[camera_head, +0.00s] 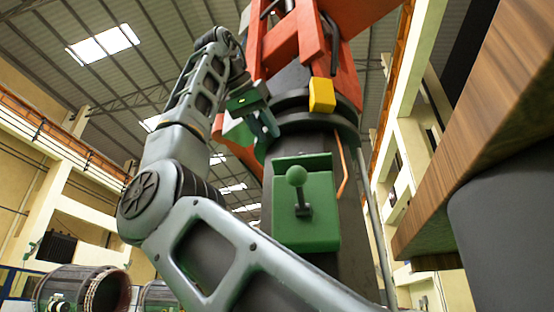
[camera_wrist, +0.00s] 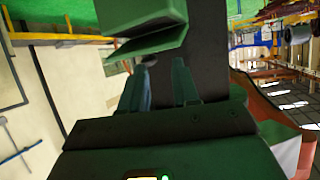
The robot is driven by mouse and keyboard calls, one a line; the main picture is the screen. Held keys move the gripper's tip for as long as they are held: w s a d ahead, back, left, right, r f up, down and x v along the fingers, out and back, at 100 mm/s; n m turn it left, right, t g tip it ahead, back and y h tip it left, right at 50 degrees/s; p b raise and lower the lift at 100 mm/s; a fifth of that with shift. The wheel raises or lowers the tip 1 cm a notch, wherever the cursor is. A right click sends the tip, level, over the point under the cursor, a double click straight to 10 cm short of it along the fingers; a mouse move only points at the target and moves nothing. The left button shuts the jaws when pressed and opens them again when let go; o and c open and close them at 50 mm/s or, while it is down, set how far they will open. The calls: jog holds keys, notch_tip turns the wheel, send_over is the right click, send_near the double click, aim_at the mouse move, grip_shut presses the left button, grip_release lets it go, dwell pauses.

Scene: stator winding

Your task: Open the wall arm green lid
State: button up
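A green box with a lid (camera_head: 288,240) is mounted on the dark column of the orange wall arm. In the wrist view the green box or lid (camera_wrist: 140,22) is at the top, seen edge-on with an angled flap. My gripper (camera_head: 268,125) is up and to the left of the box in the head view, apart from the knob. In the wrist view its two fingers (camera_wrist: 163,72) are spread with nothing clearly held between them. A small rounded part near the left fingertip is too unclear to name.
The orange wall arm (camera_head: 295,50) rises above the box, with a yellow block (camera_head: 322,95) on it. A thin orange cable runs down the column's right side. A wooden ledge (camera_head: 500,110) fills the right edge.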

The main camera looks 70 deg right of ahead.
jog(key=w+m+t+h, duration=0.1)
jog(key=w+f+m+t, duration=0.1)
jog(key=m, duration=0.1)
jog(key=shift+d+m+h, duration=0.1)
jog(key=shift+m+h, duration=0.2)
jog(key=shift+h, duration=0.1)
jog(key=shift+c, duration=1.4)
jog(key=shift+w+f+m+t+h+b, duration=0.2)
jog(key=shift+m+t, duration=0.1)
jog(key=shift+m, duration=0.25)
jog(key=shift+w+f+m+t+h+b, duration=0.1)
jog(key=shift+m+t+h+b, duration=0.15)
jog(key=shift+m, duration=0.3)
jog(key=shift+c, duration=0.8)
jog(key=shift+w+f+m+t+h, duration=0.2)
jog(key=shift+m+t+h, duration=0.25)
jog(key=shift+m, duration=0.55)
grip_shut()
jog(key=m+t+h+b, duration=0.15)
jog(key=m+h, duration=0.45)
jog(key=m, duration=1.8)
send_near(285, 163)
jog(key=shift+g, duration=0.25)
jog(key=p+x, duration=0.2)
jog(key=x, duration=0.3)
jog(key=shift+w+d+r+p, duration=0.1)
jog(key=shift+d+r+p, duration=0.05)
jog(key=shift+d+p, duration=0.25)
